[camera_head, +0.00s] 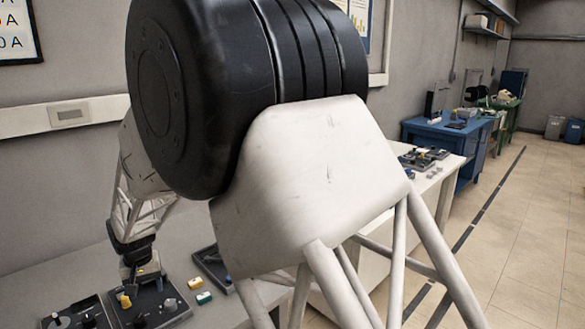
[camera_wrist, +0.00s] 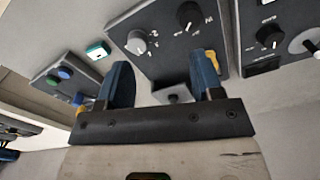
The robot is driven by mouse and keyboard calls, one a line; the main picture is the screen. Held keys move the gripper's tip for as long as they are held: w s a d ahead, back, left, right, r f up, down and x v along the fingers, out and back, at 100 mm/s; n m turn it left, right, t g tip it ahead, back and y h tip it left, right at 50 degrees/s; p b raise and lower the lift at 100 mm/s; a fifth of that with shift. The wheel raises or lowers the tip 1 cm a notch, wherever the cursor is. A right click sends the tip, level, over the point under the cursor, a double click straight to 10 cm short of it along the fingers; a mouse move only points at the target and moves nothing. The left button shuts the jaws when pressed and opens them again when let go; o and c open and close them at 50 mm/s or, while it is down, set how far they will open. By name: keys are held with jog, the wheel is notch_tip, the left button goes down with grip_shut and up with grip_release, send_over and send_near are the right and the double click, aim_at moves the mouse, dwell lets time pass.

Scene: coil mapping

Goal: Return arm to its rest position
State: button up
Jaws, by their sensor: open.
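In the head view my gripper (camera_head: 129,284) points down close over a dark control panel (camera_head: 150,304) on the bench. In the wrist view this panel (camera_wrist: 165,62) has a grey knob (camera_wrist: 136,42) and a black knob (camera_wrist: 188,14). A yellow part (camera_wrist: 213,60) shows beside the right finger, partly hidden by it. I cannot tell whether the finger touches it. My arm covers much of the head view.
Another dark panel (camera_head: 72,314) is at the left, and one (camera_wrist: 272,42) is at the right in the wrist view. A blue workbench (camera_head: 440,137) stands farther back, beside open floor (camera_head: 535,215).

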jog(key=s+d+r+m, duration=0.1)
jog(key=d+r, duration=0.4)
jog(key=d, duration=0.7)
jog(key=s+d+r+m+t, duration=0.1)
jog(key=s+d+r, duration=0.1)
jog(key=d+r, duration=0.65)
jog(key=s+d+r+m, duration=0.1)
jog(key=d+r, duration=0.2)
jog(key=d, duration=1.2)
jog(key=s+d+m+t, duration=0.1)
jog(key=s+d+m, duration=0.1)
jog(key=s+d, duration=2.1)
jog(key=shift+s+d+r+m, duration=0.15)
jog(key=shift+s+r+m, duration=0.15)
jog(key=shift+s+r, duration=0.1)
jog(key=shift+w, duration=0.15)
